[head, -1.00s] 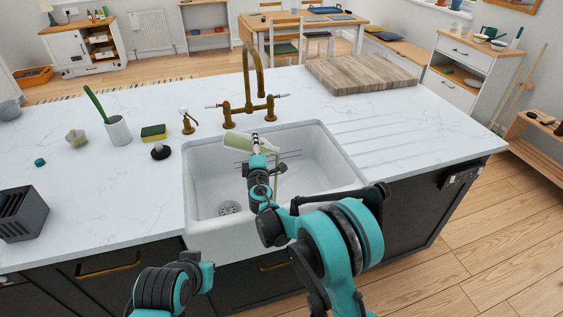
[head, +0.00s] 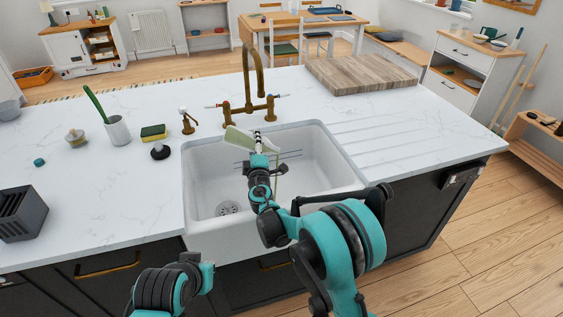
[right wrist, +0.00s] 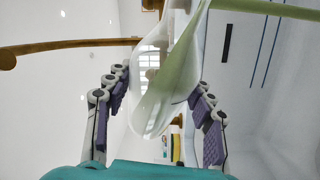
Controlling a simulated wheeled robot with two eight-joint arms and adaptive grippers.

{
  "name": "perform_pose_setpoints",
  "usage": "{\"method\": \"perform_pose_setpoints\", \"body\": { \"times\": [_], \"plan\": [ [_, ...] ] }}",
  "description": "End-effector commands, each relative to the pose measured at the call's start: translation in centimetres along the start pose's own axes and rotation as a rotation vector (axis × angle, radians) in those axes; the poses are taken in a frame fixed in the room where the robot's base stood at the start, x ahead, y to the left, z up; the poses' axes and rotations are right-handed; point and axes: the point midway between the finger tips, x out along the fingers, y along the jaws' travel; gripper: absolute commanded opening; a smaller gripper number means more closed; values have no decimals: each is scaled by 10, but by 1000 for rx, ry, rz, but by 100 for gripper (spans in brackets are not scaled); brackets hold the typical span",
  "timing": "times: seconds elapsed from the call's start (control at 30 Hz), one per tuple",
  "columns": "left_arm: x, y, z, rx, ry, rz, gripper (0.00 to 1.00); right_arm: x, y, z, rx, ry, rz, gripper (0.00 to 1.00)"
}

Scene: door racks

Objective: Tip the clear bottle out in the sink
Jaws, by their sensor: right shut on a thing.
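The clear bottle (head: 240,138) is held tilted over the white sink (head: 208,172), its left end raised and its right end lower. Pale green liquid shows inside it, and a thin green stream (head: 277,178) falls from its right side into the basin. My right gripper (head: 258,140) is shut on the bottle. In the right wrist view the bottle (right wrist: 160,95) lies between the purple-padded fingers, with green liquid along one side and a green stream at the top right. My left arm shows at the bottom, but its gripper is out of view.
The brass tap (head: 250,95) stands just behind the bottle. A wooden board (head: 362,73) lies at the back right. The grooved drainer right of the sink is clear.

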Motion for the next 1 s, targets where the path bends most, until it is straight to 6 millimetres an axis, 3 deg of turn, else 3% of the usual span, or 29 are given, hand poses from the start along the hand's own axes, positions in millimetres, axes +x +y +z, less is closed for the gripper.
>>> {"method": "perform_pose_setpoints", "body": {
  "times": [0.8, 1.0],
  "plan": [
    [3, 0, 2, 0, 0, 0, 0, -1, 8, 1, 80, 4, 32, 16],
    [-4, 0, -3, 0, 0, 0, 0, 1, -6, -2, -71, -4, -31, 16]
  ]
}}
